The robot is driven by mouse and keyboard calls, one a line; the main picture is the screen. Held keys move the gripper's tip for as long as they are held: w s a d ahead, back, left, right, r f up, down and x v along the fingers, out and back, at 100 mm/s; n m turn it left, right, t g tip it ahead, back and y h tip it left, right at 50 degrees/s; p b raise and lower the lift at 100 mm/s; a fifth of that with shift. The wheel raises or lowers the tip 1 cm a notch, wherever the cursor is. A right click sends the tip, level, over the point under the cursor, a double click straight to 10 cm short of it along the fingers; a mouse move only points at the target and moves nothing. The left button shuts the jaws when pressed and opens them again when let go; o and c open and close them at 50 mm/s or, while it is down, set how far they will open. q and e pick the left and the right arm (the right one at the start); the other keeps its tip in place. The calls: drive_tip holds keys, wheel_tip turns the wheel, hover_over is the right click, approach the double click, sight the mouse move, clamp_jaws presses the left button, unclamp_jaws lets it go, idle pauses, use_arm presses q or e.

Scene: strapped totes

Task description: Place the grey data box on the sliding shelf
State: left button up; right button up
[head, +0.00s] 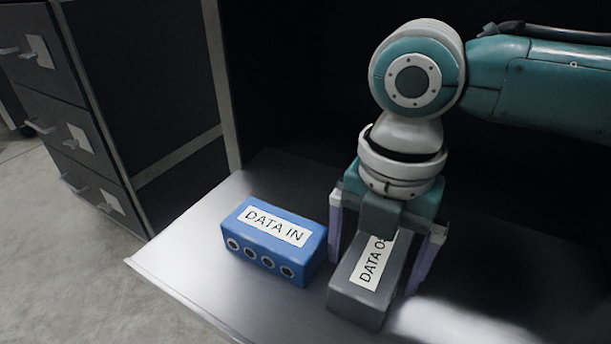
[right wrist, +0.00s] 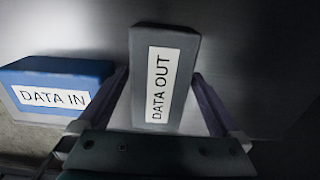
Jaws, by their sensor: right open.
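The grey data box (head: 362,294), with a white label reading DATA OUT, rests on the metal sliding shelf (head: 190,248). My right gripper (head: 385,262) is above it with its two purple fingers on either side of the box. The right wrist view shows the grey box (right wrist: 165,72) between the open fingers (right wrist: 163,95), with a gap beside it at the right finger. Part of the box is hidden by the gripper in the head view. My left gripper is not in view.
A blue box (head: 270,240) labelled DATA IN stands on the shelf just left of the grey box. A dark drawer cabinet (head: 65,110) with several handles is at the left. Bare shelf lies in front of the blue box and to the right of the gripper.

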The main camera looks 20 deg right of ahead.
sight(377, 253)
wheel_tip(377, 253, up, 12)
drive_tip(key=p, duration=0.5)
drive_tip(key=shift+r, duration=0.2)
idle(0.9)
